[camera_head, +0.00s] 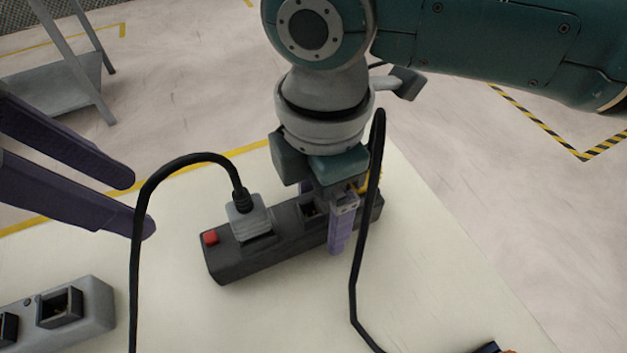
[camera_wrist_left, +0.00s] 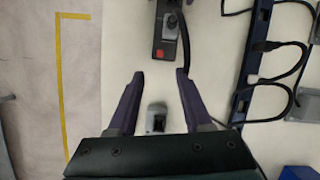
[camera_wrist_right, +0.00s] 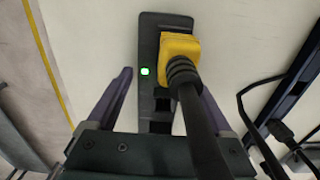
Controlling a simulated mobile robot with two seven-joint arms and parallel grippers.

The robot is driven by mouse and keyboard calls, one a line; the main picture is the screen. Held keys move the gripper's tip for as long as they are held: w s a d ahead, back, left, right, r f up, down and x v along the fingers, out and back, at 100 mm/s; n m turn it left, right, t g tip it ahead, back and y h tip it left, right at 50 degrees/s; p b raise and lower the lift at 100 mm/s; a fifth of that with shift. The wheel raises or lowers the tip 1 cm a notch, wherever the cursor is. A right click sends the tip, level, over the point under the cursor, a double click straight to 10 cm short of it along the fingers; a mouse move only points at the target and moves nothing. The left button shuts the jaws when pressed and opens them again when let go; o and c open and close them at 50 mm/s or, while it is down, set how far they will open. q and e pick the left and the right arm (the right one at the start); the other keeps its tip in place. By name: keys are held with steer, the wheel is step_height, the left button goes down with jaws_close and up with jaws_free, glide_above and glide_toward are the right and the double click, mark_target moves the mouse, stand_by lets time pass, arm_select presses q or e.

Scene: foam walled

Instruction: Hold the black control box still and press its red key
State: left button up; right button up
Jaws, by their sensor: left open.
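The black control box (camera_head: 275,255) lies flat on the pale table top; its red key (camera_head: 210,237) is at the left end, beside a grey plug (camera_head: 247,217). The red key also shows in the left wrist view (camera_wrist_left: 160,53). My right gripper (camera_head: 322,220) points down over the right part of the box, one finger on each side. Whether both fingers touch it is unclear; the cable hides one in the right wrist view. My left gripper (camera_head: 145,203) is open and empty, left of the key and apart from it.
A grey socket box (camera_head: 90,308) stands at the front left. A yellow plug (camera_wrist_right: 180,47) and a green light (camera_wrist_right: 145,71) are on the black box. Black cables (camera_head: 137,250) arch over the table. Bare table (camera_head: 440,280) lies to the right.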

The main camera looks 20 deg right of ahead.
jaws_close()
arm_select(q)
jaws_close()
stand_by(0.6)
stand_by(1.4)
